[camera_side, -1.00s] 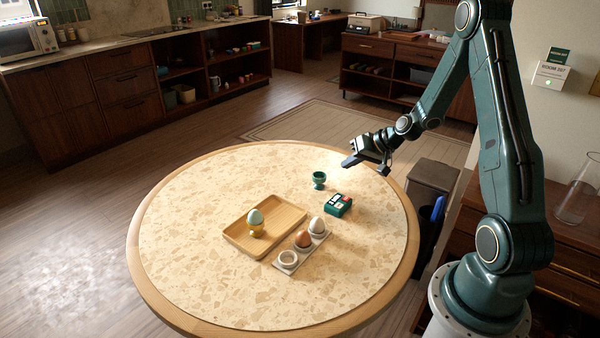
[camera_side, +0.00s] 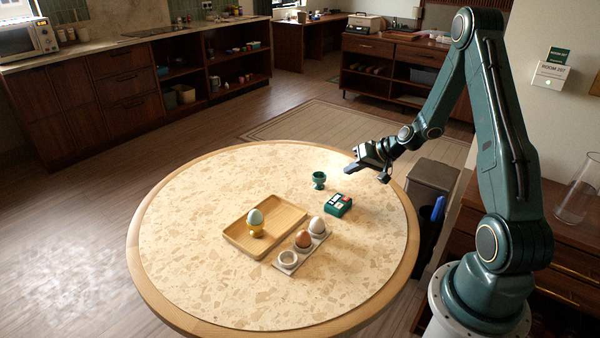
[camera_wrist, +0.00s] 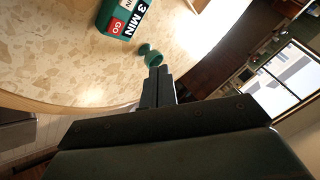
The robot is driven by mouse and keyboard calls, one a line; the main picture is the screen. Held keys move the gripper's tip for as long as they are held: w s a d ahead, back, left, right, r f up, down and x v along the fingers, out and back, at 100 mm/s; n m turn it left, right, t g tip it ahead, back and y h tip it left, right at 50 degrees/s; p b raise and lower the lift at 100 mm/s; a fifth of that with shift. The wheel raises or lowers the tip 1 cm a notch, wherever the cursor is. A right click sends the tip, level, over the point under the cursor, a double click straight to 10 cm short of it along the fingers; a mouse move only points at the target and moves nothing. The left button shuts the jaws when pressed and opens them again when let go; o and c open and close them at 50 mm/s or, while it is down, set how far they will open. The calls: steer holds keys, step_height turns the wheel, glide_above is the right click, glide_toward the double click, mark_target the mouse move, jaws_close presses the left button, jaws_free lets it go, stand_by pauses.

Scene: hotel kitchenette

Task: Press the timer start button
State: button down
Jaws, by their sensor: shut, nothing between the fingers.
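The timer (camera_side: 338,204) is a small green box on the round table, right of the tray. In the wrist view the timer (camera_wrist: 122,17) shows at the top, with a white "3 MIN" label and a red "GO" button (camera_wrist: 117,26). My gripper (camera_side: 350,172) is above the far right part of the table, up and behind the timer and apart from it. In the wrist view my gripper (camera_wrist: 158,72) is shut with nothing between its fingers.
A green egg cup (camera_side: 319,180) stands close behind the timer. A wooden tray (camera_side: 285,214) holds a blue egg in a yellow cup (camera_side: 256,231). The table's left side is clear.

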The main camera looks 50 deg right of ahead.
steer(key=shift+f, duration=3.75)
steer(key=shift+f, duration=0.8)
steer(key=shift+r, duration=0.15)
stand_by(0.4)
steer(key=shift+r, duration=0.6)
steer(key=shift+r, duration=0.15)
steer(key=shift+r, duration=2.4)
